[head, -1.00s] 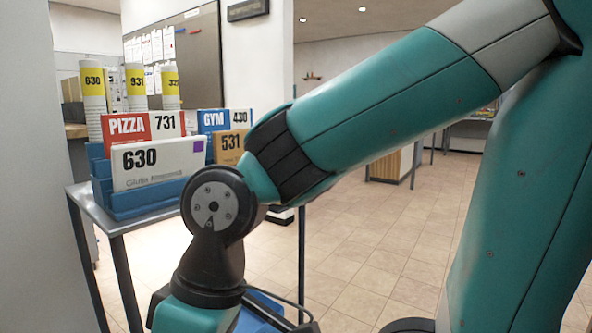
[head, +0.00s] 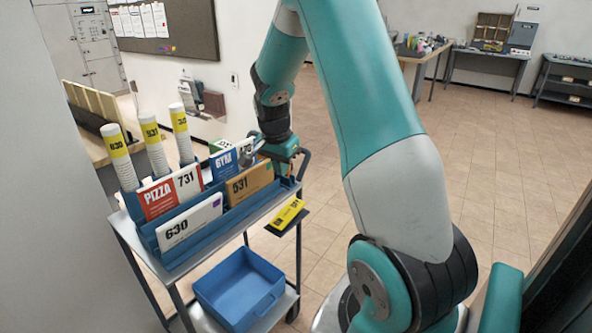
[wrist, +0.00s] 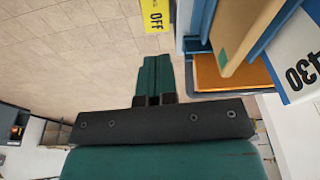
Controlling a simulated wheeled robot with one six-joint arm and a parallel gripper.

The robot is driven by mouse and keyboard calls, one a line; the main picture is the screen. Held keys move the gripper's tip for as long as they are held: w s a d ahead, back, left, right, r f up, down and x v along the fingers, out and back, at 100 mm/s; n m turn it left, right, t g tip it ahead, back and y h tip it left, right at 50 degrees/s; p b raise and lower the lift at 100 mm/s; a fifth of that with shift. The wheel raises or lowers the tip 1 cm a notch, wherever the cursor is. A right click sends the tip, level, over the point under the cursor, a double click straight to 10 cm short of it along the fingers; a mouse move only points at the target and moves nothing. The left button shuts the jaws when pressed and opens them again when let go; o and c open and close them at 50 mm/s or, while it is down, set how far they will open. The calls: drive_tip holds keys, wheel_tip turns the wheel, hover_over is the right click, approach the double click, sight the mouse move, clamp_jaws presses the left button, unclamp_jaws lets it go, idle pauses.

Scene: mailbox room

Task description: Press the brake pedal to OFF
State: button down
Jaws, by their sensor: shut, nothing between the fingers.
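The brake pedal (head: 286,214) is a dark plate with a yellow label, sticking out from the right side of the cart in the head view. In the wrist view its yellow label (wrist: 156,16) reads OFF, upside down or turned, at the top edge, cut off by the frame. My gripper (wrist: 153,60) is shut and empty, its teal fingers pointing toward the label with a gap of floor showing between. In the head view my gripper is above the cart's far right corner, behind the parcels, and its fingertips are hard to make out.
The cart (head: 150,255) holds a blue rack with parcels marked PIZZA (head: 158,198), GYM (head: 224,165), 531 (head: 248,184) and 630 (head: 188,222), plus white tubes. A blue bin (head: 238,290) sits on its lower shelf. Open tiled floor (head: 490,200) lies to the right.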

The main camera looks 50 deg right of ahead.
sight(297, 203)
drive_tip(key=shift+s+d+r+m, duration=0.2)
drive_tip(key=shift+d+m, duration=0.1)
drive_tip(key=shift+d, duration=0.3)
drive_tip(key=shift+s+d+r+m, duration=0.15)
drive_tip(key=shift+d+m, duration=0.15)
drive_tip(key=shift+d, duration=0.3)
drive_tip(key=shift+w, duration=0.1)
drive_tip(key=d+f, duration=0.1)
drive_tip(key=f, duration=0.3)
drive_tip(key=d+f+p, duration=0.1)
drive_tip(key=f, duration=0.4)
drive_tip(key=d+f+p, duration=0.1)
drive_tip(key=f, duration=0.3)
drive_tip(key=shift+f, duration=0.35)
